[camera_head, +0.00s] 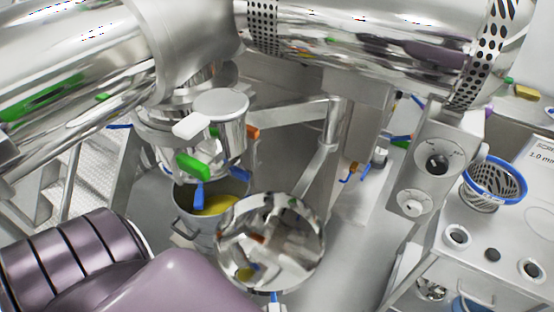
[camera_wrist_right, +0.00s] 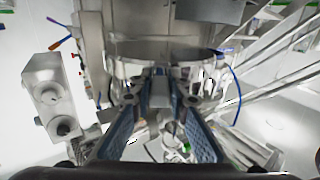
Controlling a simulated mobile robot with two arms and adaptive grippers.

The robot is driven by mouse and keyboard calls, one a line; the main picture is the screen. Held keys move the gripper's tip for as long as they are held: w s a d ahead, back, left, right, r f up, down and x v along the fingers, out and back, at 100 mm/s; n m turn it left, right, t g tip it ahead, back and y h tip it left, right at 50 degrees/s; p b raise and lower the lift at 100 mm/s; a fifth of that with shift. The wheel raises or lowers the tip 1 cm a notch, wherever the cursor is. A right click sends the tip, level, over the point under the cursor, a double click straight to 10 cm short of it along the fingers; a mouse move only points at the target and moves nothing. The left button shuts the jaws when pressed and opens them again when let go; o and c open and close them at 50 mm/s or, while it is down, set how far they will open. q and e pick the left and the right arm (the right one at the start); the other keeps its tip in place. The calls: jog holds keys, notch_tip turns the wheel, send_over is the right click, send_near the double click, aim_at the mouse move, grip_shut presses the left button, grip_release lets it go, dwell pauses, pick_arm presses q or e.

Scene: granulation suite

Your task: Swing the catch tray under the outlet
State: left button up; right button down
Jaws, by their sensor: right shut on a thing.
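The catch tray (camera_head: 270,243) is a round, shiny metal dish in the lower middle of the head view. It lies in front and to the right of the outlet housing (camera_head: 180,135), not directly below it. In the right wrist view the tray's rim (camera_wrist_right: 140,62) spans the upper middle. My right gripper (camera_wrist_right: 158,98) is shut on the tray's pale handle (camera_wrist_right: 160,88), with a blue-padded finger on each side. In the head view only a small part of this gripper (camera_head: 275,300) shows at the tray's near edge. My left gripper is out of view.
A metal bucket (camera_head: 182,224) with yellow contents stands beneath the outlet, behind the tray's left side. A green-handled fitting (camera_head: 193,166) hangs above it. A metal post (camera_head: 330,125) rises behind. A control box (camera_head: 435,160) and a blue-rimmed basket (camera_head: 495,180) stand right.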

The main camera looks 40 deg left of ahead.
jog(key=c, duration=1.8)
grip_release()
jog(key=shift+c, duration=0.2)
jog(key=v, duration=1.2)
